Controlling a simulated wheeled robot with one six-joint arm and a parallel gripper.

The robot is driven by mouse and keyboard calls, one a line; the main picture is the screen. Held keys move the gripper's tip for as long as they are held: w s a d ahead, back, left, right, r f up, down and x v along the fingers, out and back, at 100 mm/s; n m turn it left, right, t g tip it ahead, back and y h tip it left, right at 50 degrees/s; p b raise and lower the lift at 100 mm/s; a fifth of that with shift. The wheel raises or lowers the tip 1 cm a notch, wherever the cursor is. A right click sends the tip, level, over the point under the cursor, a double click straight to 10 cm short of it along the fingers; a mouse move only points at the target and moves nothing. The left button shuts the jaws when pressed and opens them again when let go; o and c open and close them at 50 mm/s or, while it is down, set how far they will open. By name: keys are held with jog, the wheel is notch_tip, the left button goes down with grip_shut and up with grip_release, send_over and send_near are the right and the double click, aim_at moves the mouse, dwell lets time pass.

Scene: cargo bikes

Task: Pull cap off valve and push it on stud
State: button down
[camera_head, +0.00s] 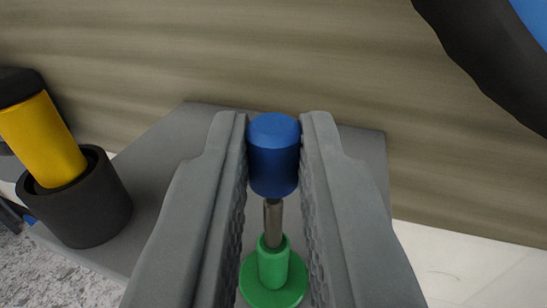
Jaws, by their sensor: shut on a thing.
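My gripper (275,122) is shut on a blue cap (274,160), with one grey finger on each side of it. The cap is a short, upright cylinder between the fingertips. A thin metal pin (273,222) shows directly below it, rising from a green collar with a round flange (274,270). The cap's lower end meets the top of the pin in the picture. I cannot tell whether it sits on the pin or just in front of or above it. I also cannot tell whether this pin is the valve or the stud.
A grey plate (160,165) lies behind and under the fingers. A yellow cylinder (42,140) stands tilted in a black cup (90,215) at the left. A dark, curved tyre-like part (480,50) with blue inside it fills the top right corner. A tan ribbed wall (290,60) spans the back.

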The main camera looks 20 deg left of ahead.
jog(key=shift+f, duration=0.85)
dwell(2.3)
jog(key=c, duration=1)
grip_release()
jog(key=shift+s, duration=0.1)
jog(key=v, duration=1)
dwell(0.5)
